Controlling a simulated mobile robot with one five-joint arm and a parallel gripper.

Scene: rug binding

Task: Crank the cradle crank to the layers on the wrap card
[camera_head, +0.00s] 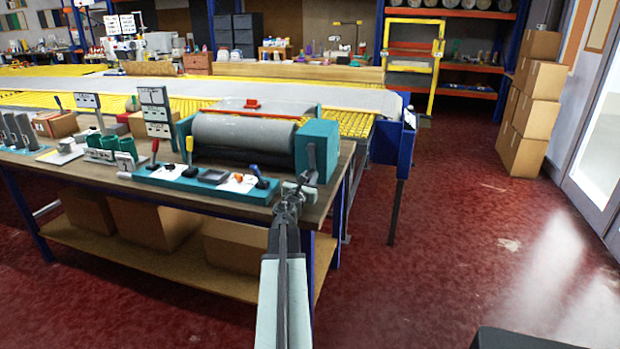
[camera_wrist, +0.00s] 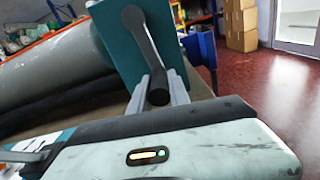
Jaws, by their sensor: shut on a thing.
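The cradle holds a large grey roll (camera_head: 242,136) between teal ends at the right of the workbench. Its crank (camera_wrist: 142,45) is a dark arm on the face of the teal end housing (camera_head: 325,142), running from a pivot near the top down to a handle (camera_wrist: 158,96). My gripper (camera_head: 291,190) is at the bench's right corner, and in the wrist view its fingers (camera_wrist: 159,80) are shut on the crank handle, one on each side. White printed cards stand on the bench, one tall (camera_head: 155,103) and one low (camera_head: 87,101); their print is too small to read.
Stacked cartons (camera_head: 535,95) are at far right. Red floor (camera_head: 440,240) right of the bench is clear.

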